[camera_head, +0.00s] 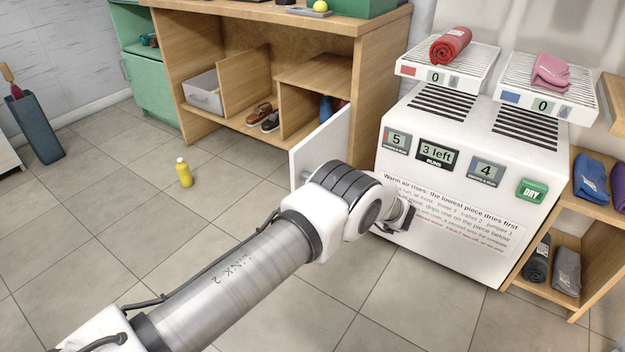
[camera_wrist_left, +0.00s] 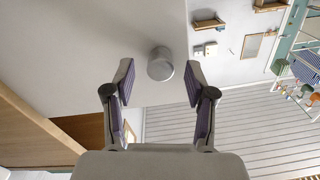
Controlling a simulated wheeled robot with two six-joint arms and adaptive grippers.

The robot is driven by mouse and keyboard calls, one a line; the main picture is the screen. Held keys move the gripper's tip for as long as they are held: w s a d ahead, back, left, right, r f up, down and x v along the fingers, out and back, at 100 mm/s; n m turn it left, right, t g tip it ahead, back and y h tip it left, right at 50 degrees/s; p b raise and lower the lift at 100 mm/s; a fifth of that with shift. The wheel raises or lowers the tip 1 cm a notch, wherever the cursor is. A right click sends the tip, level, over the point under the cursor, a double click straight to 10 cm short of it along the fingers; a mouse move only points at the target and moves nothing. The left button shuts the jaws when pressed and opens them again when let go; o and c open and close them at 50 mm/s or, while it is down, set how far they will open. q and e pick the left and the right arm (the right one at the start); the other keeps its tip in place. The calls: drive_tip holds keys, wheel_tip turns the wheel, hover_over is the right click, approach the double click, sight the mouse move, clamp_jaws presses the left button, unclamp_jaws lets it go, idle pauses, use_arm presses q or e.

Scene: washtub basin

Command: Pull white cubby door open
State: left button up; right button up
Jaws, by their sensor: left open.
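The white cubby door (camera_head: 319,145) stands swung out at an angle from the right end of the wooden shelf unit, leaving a gap into the compartment behind it. My left arm crosses in front of its lower part in the head view. In the wrist view a round grey knob (camera_wrist_left: 160,64) stands out from the white door panel (camera_wrist_left: 90,35). My left gripper (camera_wrist_left: 159,84) is open, with one finger on each side of the knob and visible space beside it. In the head view this gripper is mostly hidden by my arm. My right gripper is not in view.
The wooden shelf unit (camera_head: 265,30) holds a grey bin (camera_head: 204,95) and shoes (camera_head: 262,114). The white dryer (camera_head: 465,180) stands close to the right of the door.

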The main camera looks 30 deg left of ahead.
use_arm(q)
drive_tip(key=d, duration=0.9)
drive_tip(key=shift+s+d, duration=0.15)
drive_tip(key=shift+s, duration=0.15)
